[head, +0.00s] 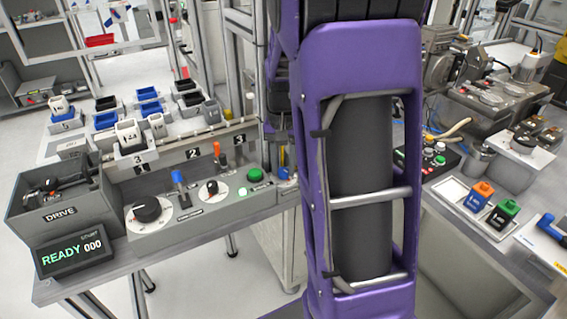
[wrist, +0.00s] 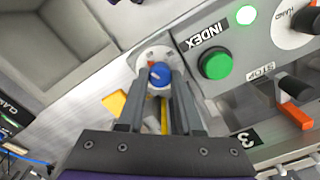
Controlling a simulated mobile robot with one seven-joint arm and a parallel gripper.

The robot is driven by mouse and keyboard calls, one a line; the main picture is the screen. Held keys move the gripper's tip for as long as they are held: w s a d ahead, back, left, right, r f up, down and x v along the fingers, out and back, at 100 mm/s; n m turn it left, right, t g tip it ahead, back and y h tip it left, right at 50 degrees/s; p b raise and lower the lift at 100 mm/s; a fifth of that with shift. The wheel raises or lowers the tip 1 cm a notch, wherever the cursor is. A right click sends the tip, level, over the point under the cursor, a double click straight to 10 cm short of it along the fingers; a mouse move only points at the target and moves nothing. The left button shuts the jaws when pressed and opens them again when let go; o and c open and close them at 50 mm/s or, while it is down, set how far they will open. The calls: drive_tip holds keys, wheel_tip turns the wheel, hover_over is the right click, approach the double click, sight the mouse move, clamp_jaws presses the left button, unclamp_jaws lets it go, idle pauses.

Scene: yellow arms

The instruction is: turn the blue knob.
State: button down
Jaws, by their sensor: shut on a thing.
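The blue knob (wrist: 160,75) is round, with a pale pointer mark on its top, and sits on a light round plate (wrist: 150,52) at the edge of the grey panel. My gripper (wrist: 159,82) reaches down to it in the wrist view, with one grey finger on each side, shut on the knob.
Beside the knob are a green INDEX button (wrist: 215,65), a lit green lamp (wrist: 246,15) and an orange-handled STOP lever (wrist: 295,112). A grey DRIVE bin (head: 62,212) and a READY display (head: 73,252) stand at the left.

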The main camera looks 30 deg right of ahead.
drive_tip(key=n, duration=0.4)
drive_tip(key=shift+r+p, duration=0.1)
drive_tip(key=shift+p, duration=0.3)
drive_tip(key=shift+n, duration=1.8)
drive_tip(key=shift+n+p, duration=0.3)
drive_tip(key=c, duration=0.6)
unclamp_jaws()
